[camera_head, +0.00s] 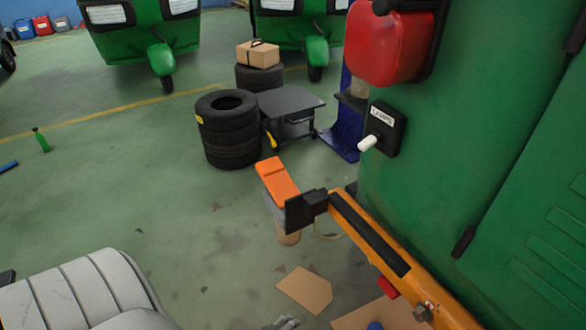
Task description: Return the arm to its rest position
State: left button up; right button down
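Neither of my grippers can be made out in the head view, and I see no arm that is clearly mine. A control box (384,130) with a white lever (368,143) and a small label is at the right, against the green rickshaw body (440,150). The lever points to the left. An orange lift arm (400,268) with a black pad runs from the lower right toward the middle. A small grey thing (284,322) is cut off by the bottom edge; I cannot tell what it is.
A grey ribbed seat (85,295) fills the lower left. Stacked tyres (229,135), a dark low table (290,105) and a cardboard box (257,54) stand further back. A green bottle (41,141) stands on the floor at left.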

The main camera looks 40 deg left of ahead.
pick_arm(q)
jog(key=s+d+f+n+g+p, duration=0.2)
jog(key=s+n+g+p, duration=0.2)
jog(key=s, duration=0.9)
jog(key=s+d+f+n+g+p, duration=0.1)
jog(key=s+d+n+g+p, duration=0.2)
jog(key=s+n+p, duration=0.4)
jog(key=s+n+g, duration=0.1)
jog(key=s+n, duration=0.2)
jog(key=s, duration=0.4)
jog(key=shift+s+f, duration=0.2)
jog(key=shift+f, duration=0.2)
pick_arm(e)
jog(key=s+d+f, duration=0.1)
jog(key=s+f, duration=0.4)
jog(key=s, duration=0.4)
jog(key=s+d+f+g, duration=0.1)
jog(key=s+f, duration=0.3)
jog(key=s, duration=0.5)
jog(key=shift+s+d+f+g, duration=0.3)
jog(key=shift+d+f, duration=0.1)
jog(key=shift+d, duration=0.2)
